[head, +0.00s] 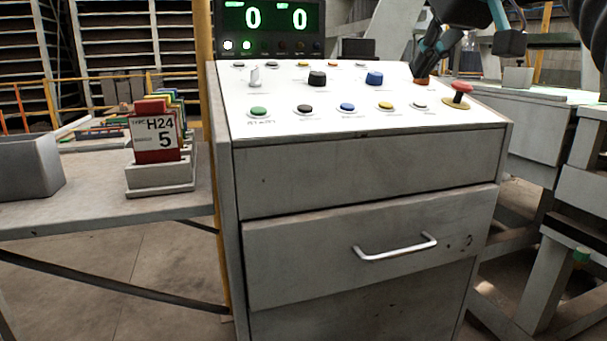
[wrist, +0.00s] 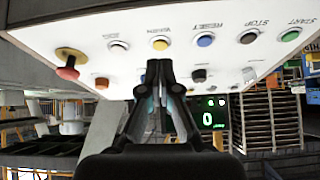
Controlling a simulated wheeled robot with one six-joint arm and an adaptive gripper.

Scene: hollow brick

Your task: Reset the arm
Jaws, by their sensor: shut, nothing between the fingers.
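My gripper (head: 420,76) is shut and empty. It points down over the back right of the white control panel (head: 290,112). In the wrist view, which is upside down, its fingertips (wrist: 158,66) are together over the panel. A blue button (head: 347,107) sits in the front row. In the wrist view, the label RESET stands by this blue button (wrist: 205,40). A red mushroom button (head: 461,88) on a yellow base is right of the gripper. I cannot tell whether the fingertips touch the panel.
The panel also bears a green START button (head: 259,111), a black button (head: 305,109), a yellow button (head: 385,104) and a blue knob (head: 374,78). A display (head: 272,20) reading 0 and 0 stands behind. A grey bin (head: 28,165) and a card holder (head: 160,178) are on the left table.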

